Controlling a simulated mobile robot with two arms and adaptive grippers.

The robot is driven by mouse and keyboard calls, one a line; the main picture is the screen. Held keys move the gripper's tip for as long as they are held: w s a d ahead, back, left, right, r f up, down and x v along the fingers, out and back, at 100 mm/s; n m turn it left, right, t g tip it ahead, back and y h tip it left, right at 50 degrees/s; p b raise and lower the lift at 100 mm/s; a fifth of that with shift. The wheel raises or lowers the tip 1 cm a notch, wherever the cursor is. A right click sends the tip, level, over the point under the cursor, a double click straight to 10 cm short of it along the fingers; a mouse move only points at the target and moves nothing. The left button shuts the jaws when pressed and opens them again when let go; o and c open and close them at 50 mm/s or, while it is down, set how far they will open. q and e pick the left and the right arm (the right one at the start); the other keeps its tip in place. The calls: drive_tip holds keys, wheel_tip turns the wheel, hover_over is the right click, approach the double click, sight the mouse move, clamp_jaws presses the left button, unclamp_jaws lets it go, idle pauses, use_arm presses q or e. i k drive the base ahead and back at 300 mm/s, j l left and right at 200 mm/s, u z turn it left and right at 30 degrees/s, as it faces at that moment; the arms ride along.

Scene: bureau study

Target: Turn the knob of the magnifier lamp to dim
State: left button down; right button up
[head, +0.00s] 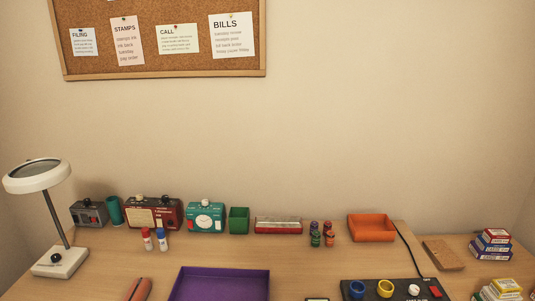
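The magnifier lamp stands at the left end of the desk in the head view. It has a white ring-shaped head (22,184) around a lens, a dark slanted stem (55,218) and a white block base (72,264). A small dark knob (55,258) shows on top of the base; its markings and setting are too small to read. Neither of my grippers is in view, and nothing touches the lamp.
Behind the lamp base are a grey device (88,213), a teal cup (115,210) and a red radio-like box (153,213). A purple tray (220,283) lies at front centre.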

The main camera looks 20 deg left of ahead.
sight(55, 257)
drive_tip(key=u, duration=2.05)
drive_tip(key=i+j+z, duration=0.35)
drive_tip(key=i+j, duration=0.1)
